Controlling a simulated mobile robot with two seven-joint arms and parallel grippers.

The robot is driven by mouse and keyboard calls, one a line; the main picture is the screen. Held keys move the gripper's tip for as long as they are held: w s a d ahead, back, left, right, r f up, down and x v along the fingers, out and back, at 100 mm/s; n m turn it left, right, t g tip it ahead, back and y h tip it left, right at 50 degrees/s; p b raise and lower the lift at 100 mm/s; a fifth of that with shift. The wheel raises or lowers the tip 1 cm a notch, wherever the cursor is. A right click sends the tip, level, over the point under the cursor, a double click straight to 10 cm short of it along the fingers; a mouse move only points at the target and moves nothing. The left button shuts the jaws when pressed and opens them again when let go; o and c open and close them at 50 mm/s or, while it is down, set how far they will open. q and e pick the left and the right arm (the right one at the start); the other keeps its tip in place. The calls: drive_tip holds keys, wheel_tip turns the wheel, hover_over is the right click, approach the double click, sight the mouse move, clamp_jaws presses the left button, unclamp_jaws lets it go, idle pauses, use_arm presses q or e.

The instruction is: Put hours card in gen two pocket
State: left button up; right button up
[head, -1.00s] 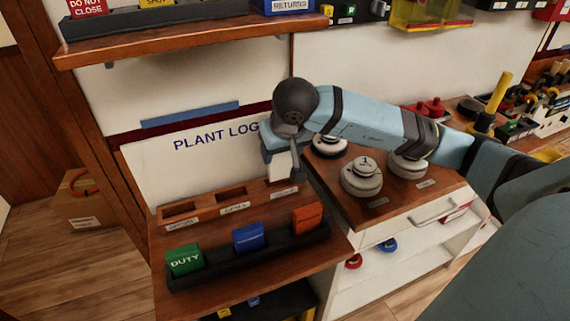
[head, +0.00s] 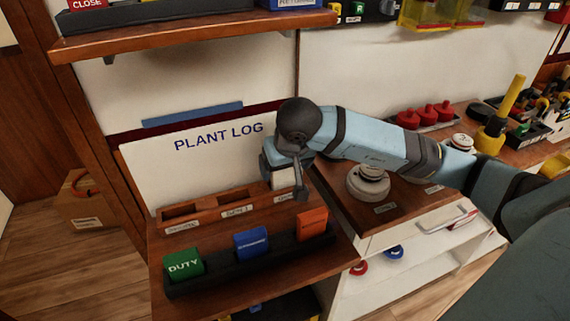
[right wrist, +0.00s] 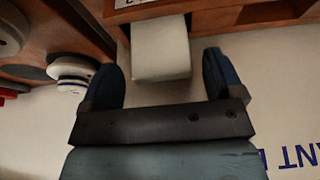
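The white hours card (right wrist: 160,48) stands in the rightmost pocket of the wooden pocket row (head: 203,214); in the head view it shows as a white block (head: 284,179). That pocket's label is partly hidden, so I cannot read whether it says gen two. The middle pocket's label seems to read GEN 1. My right gripper (right wrist: 160,60) is open, with one finger on each side of the card and a gap visible to both. It also shows in the head view (head: 286,174) above the pocket row. My left gripper is out of view.
A black rack (head: 215,270) in front holds a green DUTY card (head: 184,265), a blue card (head: 251,243) and an orange card (head: 312,223). A PLANT LOG board (head: 195,165) stands behind. Round grey weights (head: 368,183) sit on the counter to the right.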

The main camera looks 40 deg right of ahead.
drive_tip(key=p+v, duration=0.1)
drive_tip(key=v, duration=1.1)
drive_tip(key=shift+s+r+p, duration=0.15)
drive_tip(key=shift+p, duration=0.2)
